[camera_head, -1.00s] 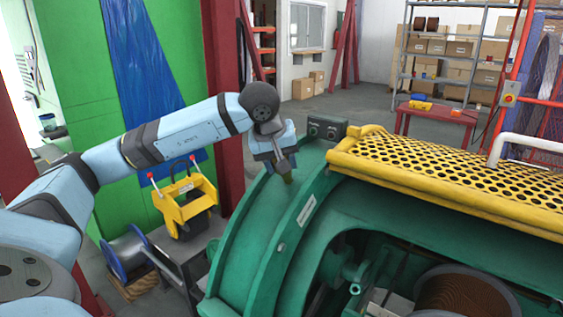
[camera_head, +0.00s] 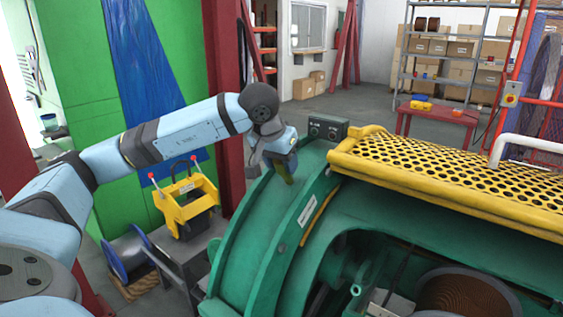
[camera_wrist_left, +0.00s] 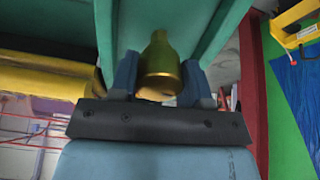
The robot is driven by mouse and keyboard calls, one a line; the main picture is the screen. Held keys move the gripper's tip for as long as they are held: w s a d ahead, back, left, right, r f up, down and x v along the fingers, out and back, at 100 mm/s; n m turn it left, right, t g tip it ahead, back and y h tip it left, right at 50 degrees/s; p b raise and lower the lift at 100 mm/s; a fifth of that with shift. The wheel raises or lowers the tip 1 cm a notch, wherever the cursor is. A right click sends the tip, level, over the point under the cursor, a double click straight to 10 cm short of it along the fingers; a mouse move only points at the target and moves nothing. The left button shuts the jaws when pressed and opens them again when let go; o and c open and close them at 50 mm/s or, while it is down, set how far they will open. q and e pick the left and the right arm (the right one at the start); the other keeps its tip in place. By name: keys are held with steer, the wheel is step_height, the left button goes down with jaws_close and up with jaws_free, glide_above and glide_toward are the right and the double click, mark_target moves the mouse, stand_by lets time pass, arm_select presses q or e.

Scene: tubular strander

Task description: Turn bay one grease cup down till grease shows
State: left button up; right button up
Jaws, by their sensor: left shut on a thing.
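The brass-coloured grease cup (camera_wrist_left: 160,66) stands between the two fingers of my left gripper (camera_wrist_left: 160,84) in the left wrist view. The fingers are shut on its wide part, and its narrow neck points at the green housing. In the head view my left gripper (camera_head: 281,168) is at the top of the green curved housing (camera_head: 262,205), largely hiding the cup. My right gripper is not in view.
A yellow perforated guard (camera_head: 440,180) lies right of the gripper. A dark control box (camera_head: 327,128) sits just behind it. A yellow frame (camera_head: 186,204) stands left of the housing. A red table (camera_head: 437,115) is at the back right.

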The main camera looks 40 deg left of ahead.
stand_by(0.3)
arm_select(q)
steer(key=o, duration=0.9)
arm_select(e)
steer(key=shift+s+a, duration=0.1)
arm_select(q)
steer(key=shift+o, duration=0.2)
steer(key=shift+r, duration=0.15)
steer(key=p+v, duration=0.1)
steer(key=v, duration=1.2)
steer(key=shift+s+r, duration=0.15)
steer(key=shift+r, duration=0.1)
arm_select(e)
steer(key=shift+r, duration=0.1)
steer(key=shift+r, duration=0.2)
